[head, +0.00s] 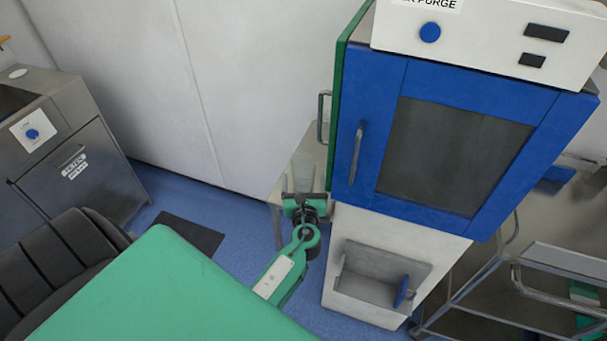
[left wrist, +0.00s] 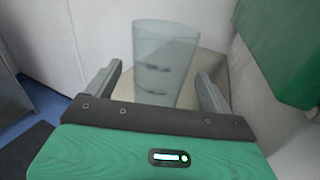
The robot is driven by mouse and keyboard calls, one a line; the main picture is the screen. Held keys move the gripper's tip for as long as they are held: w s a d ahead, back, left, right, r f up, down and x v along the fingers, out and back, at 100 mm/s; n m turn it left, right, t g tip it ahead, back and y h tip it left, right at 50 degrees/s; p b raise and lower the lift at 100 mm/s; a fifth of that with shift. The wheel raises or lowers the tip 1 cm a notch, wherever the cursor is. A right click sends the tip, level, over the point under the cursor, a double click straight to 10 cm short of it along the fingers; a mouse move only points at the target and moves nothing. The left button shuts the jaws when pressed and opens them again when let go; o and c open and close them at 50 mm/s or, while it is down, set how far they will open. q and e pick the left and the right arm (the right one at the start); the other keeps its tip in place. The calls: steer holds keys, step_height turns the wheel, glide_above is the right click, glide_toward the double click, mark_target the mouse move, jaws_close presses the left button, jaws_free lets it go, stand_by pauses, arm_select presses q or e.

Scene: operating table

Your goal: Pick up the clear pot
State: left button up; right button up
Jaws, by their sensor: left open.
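The clear pot (left wrist: 163,62) is a see-through, slightly tapered cup standing upright on a pale surface in the left wrist view. In the head view the clear pot (head: 304,172) shows just beyond my left gripper, beside the blue cabinet. My left gripper (head: 304,194) is open. In the left wrist view its two grey fingers (left wrist: 160,88) lie on either side of the pot's lower part, with a gap on each side. I cannot tell how far between the fingers the pot stands. My right gripper is not in view.
The pot's small table (head: 283,187) is tucked between the white wall and the blue cabinet (head: 372,150), close on the right. A metal unit (head: 75,150) stands left, and a metal trolley (head: 560,262) stands right.

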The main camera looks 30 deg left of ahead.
mark_target(303, 167)
arm_select(q)
steer(key=p+x, duration=0.1)
steer(key=x, duration=0.4)
steer(key=shift+s, duration=0.1)
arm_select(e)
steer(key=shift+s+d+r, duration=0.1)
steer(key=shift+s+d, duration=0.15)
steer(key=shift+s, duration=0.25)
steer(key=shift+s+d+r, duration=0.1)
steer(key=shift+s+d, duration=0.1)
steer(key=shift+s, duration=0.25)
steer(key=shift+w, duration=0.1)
arm_select(q)
steer(key=c, duration=1)
steer(key=shift+c, duration=0.2)
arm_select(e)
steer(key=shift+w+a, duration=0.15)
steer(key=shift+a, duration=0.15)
arm_select(q)
steer(key=shift+r, duration=0.1)
